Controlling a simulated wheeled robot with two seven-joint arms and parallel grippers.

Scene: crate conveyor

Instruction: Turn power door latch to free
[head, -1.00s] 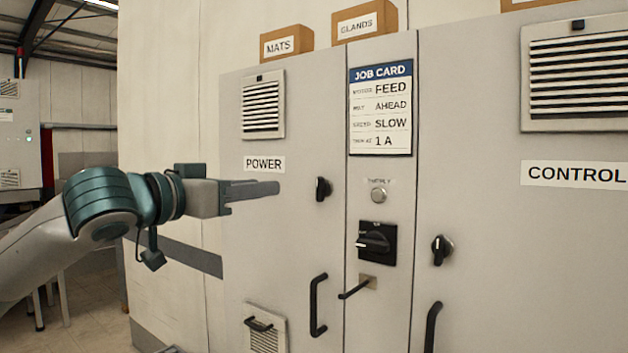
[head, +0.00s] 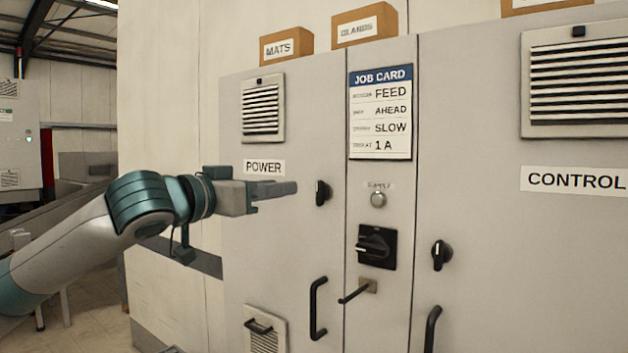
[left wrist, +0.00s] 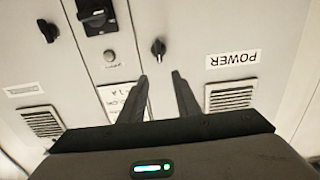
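The power door latch (head: 322,193) is a small black knob on the grey power door (head: 285,225), right of the POWER label (head: 264,167). Its grip stands roughly upright. In the left wrist view, which looks upside down, the latch (left wrist: 158,48) shows just beyond the fingertips. My left gripper (head: 296,188) is left of the latch in the head view, with a small gap in the picture between them. Its two fingers (left wrist: 160,77) are apart and empty in the left wrist view. My right gripper is not in view.
A black rotary switch (head: 376,247) and a metal button (head: 378,199) are on the middle panel, with a thin lever (head: 355,291) below. A black door handle (head: 318,307) is below the latch. The control door has another knob (head: 441,255).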

